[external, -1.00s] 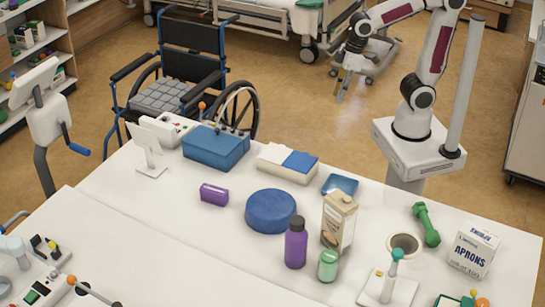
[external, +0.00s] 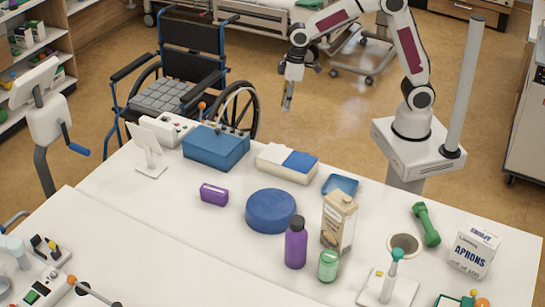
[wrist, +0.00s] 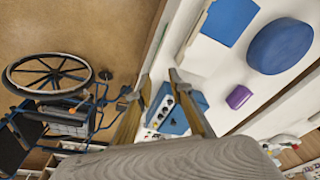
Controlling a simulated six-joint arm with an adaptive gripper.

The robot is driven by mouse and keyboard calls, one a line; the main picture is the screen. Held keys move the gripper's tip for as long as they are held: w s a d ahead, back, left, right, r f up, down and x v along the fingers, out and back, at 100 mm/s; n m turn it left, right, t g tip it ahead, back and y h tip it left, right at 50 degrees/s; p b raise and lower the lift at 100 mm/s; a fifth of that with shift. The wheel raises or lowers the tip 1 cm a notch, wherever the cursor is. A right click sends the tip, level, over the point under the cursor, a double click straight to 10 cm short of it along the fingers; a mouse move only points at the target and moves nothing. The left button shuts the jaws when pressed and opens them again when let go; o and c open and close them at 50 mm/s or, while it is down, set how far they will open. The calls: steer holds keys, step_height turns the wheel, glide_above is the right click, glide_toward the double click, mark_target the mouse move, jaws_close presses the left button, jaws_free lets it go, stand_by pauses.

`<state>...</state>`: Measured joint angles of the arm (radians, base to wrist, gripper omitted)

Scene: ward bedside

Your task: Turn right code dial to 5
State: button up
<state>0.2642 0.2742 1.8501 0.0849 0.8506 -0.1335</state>
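A blue box (external: 216,148) stands at the table's back left edge. In the wrist view the blue box (wrist: 198,103) shows between and beside my fingers, with a pale panel carrying small dark knobs (wrist: 167,103). I cannot tell which knob is the right code dial, nor read any digits. My gripper (external: 287,103) hangs in the air behind the table, to the right of the blue box and apart from it. In the wrist view my gripper (wrist: 160,79) has its two fingers spread, with nothing between them.
A white device with an orange-tipped lever (external: 172,128) and a small white stand (external: 150,160) are left of the box. A white-and-blue block (external: 286,163), purple block (external: 213,194) and round blue cushion (external: 270,211) lie nearby. A wheelchair (external: 190,75) stands behind the table.

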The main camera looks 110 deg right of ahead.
steer(key=w+d+f, duration=0.3)
steer(key=w, duration=0.3)
steer(key=w+d+f, duration=0.3)
steer(key=w, duration=0.3)
steer(key=n+t, duration=0.2)
steer(key=t, duration=0.1)
glide_toward(227, 128)
steer(key=shift+w+r, duration=0.15)
steer(key=shift+r, duration=0.05)
steer(key=shift+g, duration=0.3)
steer(key=shift+x, duration=3.95)
steer(key=shift+d+r, duration=0.1)
steer(key=shift+d, duration=0.05)
jaws_close()
